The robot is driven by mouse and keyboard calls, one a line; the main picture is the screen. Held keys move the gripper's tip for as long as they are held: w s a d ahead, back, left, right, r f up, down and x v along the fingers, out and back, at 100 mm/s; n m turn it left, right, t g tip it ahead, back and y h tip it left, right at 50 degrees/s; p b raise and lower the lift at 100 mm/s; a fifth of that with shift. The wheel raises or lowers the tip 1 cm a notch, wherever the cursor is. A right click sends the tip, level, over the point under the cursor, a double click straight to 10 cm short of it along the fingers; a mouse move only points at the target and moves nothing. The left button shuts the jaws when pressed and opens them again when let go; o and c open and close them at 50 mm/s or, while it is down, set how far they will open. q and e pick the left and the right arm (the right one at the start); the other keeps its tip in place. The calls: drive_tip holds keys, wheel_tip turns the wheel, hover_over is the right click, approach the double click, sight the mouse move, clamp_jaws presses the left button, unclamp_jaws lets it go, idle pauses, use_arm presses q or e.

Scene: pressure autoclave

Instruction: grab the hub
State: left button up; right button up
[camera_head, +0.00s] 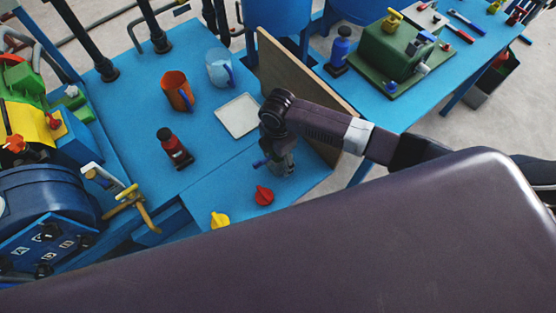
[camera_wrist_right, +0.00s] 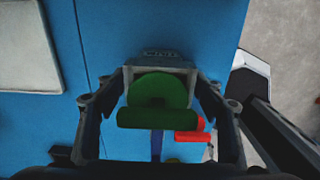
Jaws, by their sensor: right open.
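In the right wrist view a green round piece (camera_wrist_right: 158,90) with a green bar across its near side sits between my fingers. It is the best candidate for the hub, but I cannot tell for certain. My right gripper (camera_wrist_right: 160,76) is open around it, with a finger on each side; contact is not clear. In the head view my right gripper (camera_head: 283,165) points down over the front right part of the blue table (camera_head: 215,182) and hides the green piece. My left gripper is in neither view.
A red knob (camera_head: 264,195) and a yellow knob (camera_head: 220,220) lie close to the gripper. A white plate (camera_head: 238,116), an orange mug (camera_head: 177,91), a clear jug (camera_head: 219,68) and a red-and-black bottle (camera_head: 174,148) stand farther left. A wooden board (camera_head: 300,82) rises behind.

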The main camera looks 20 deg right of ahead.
sight(278, 163)
wheel_tip(278, 163, down, 3)
drive_tip(key=shift+w+f, duration=0.1)
drive_tip(key=c, duration=1.5)
drive_tip(key=shift+c, duration=0.4)
drive_tip(key=shift+r, duration=0.2)
